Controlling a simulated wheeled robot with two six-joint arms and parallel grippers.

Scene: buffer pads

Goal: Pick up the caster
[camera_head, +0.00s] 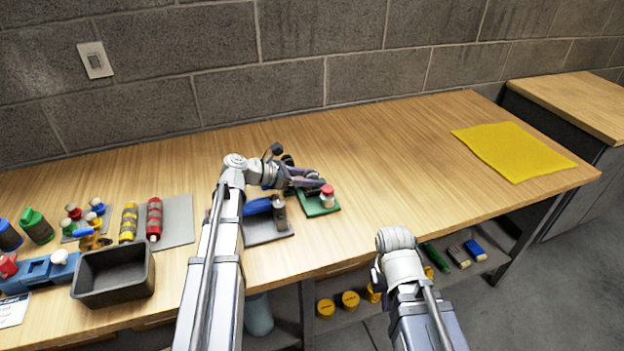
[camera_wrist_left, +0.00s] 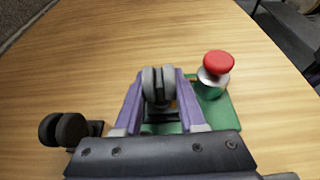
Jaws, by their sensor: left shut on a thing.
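My left gripper (camera_head: 312,180) is shut on a caster with a grey wheel (camera_wrist_left: 158,86). Its purple fingers (camera_wrist_left: 157,102) stand on either side of the wheel in the left wrist view. The caster is over a green pad (camera_wrist_left: 226,116), which also shows in the head view (camera_head: 331,209); I cannot tell whether it touches the pad. In the head view the fingers mostly hide the caster. A second caster with dark wheels (camera_wrist_left: 63,130) is left of the gripper in the wrist view, outside the fingers. My right arm shows, but its gripper is not in view.
A red-topped piece (camera_head: 327,194) stands on the green pad close beside the fingers. A grey pad with a blue-handled item (camera_head: 258,206) lies nearer. A black bin (camera_head: 114,276) and several coloured items are left. A yellow mat (camera_head: 510,150) lies right, with clear table between.

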